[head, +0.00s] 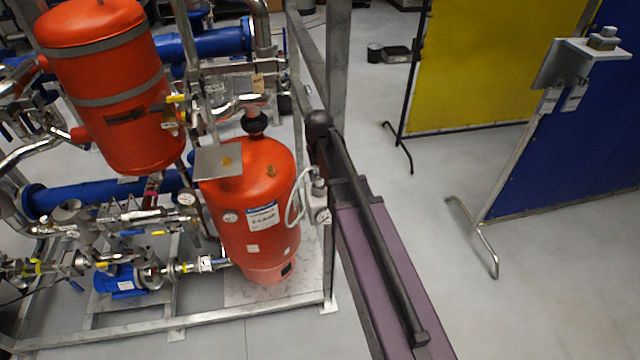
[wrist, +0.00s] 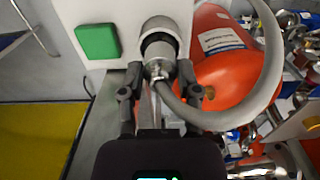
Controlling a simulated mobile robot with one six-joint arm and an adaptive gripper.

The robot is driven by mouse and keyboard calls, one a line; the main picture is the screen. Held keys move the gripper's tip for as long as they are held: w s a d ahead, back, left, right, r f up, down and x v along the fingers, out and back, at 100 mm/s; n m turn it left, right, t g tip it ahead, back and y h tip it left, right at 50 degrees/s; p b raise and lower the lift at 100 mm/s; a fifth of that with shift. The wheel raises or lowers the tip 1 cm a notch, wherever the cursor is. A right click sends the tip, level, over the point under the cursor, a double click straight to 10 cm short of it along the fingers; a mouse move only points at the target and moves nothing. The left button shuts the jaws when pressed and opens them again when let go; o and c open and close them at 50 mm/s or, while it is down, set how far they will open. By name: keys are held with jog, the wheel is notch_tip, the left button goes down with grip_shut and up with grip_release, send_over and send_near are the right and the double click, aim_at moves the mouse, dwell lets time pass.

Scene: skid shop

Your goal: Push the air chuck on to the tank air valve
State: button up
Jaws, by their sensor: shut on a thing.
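The air chuck (wrist: 158,68) is a grey metal fitting with a grey hose (wrist: 258,85) curving off to the right. Its front end sits at or in a round grey collar (wrist: 160,35) on a white panel (wrist: 85,15); I cannot tell how deep. My gripper (wrist: 160,92) is shut on the chuck, one dark finger on each side. A small brass fitting, seemingly the tank air valve (head: 271,171), stands upright on that tank's top, apart from the chuck.
A metal plate (head: 218,161) stands at the tank's upper left. A grey frame post (head: 337,70) rises close behind my arm. Pipes and a larger red vessel (head: 110,90) crowd the left. Open floor (head: 440,200) lies to the right, before yellow and blue screens.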

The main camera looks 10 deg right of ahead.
jog(key=shift+r+p, duration=2.75)
jog(key=shift+r, duration=0.1)
jog(key=shift+s, duration=0.1)
